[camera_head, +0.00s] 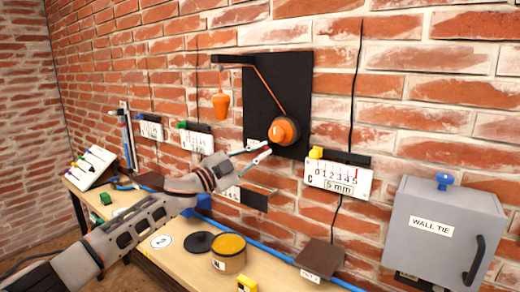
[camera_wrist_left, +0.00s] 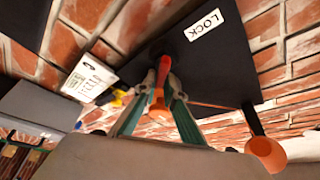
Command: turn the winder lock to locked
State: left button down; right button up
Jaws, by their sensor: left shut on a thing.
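The winder is a round orange knob (camera_head: 284,130) on a black panel (camera_head: 277,82) fixed to the brick wall. An orange line runs from it up to a black arm at the panel's upper left. My left gripper (camera_head: 268,151) is at the knob's lower left in the head view. In the left wrist view the fingers (camera_wrist_left: 161,75) are shut on an orange handle (camera_wrist_left: 159,100) in front of the panel. A white LOCK label (camera_wrist_left: 203,25) is on the panel beside it. The handle's exact turn is hard to tell. My right gripper is not in view.
An orange weight (camera_head: 221,104) hangs left of the panel and shows in the left wrist view (camera_wrist_left: 265,152). A white scale C (camera_head: 338,179) with a yellow knob is right of the panel. A grey box (camera_head: 442,232) is far right. A bench with tins runs below.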

pick_arm(q)
jog(key=shift+w+a+f+m+g+y, duration=0.2)
jog(key=shift+m+g, duration=0.25)
jog(key=shift+m, duration=0.8)
jog(key=shift+s+d+f+m+g+y, duration=0.15)
jog(key=shift+m+g+y, duration=0.25)
jog(key=shift+m, duration=0.9)
jog(key=shift+w+a+f+m+g+y, duration=0.15)
jog(key=shift+m+g, duration=0.3)
jog(key=shift+m, duration=0.8)
jog(key=shift+r, duration=0.1)
jog(key=c, duration=2.1)
grip_release()
jog(key=shift+c, duration=0.2)
jog(key=v, duration=1.2)
